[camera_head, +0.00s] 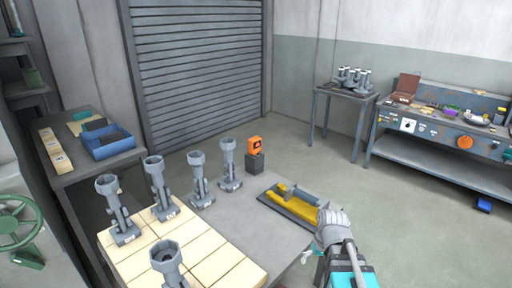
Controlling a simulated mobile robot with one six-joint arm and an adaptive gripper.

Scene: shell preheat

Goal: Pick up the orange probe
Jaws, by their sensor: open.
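An orange device with a dark face (255,145), which looks like the orange probe, stands on a small dark block (255,163). The block is at the far edge of the grey table (262,222). My gripper (311,250) is at the table's right edge, nearer to me and to the right of the orange device. It is open and well apart from it. Its fingers are small in view and partly hidden by my arm.
Several grey metal shells (201,180) stand upright on pale tiles (205,245) left of the device. A yellow-and-grey tool on a dark tray (268,205) lies between device and gripper. A blue bin (108,143) sits on the left bench.

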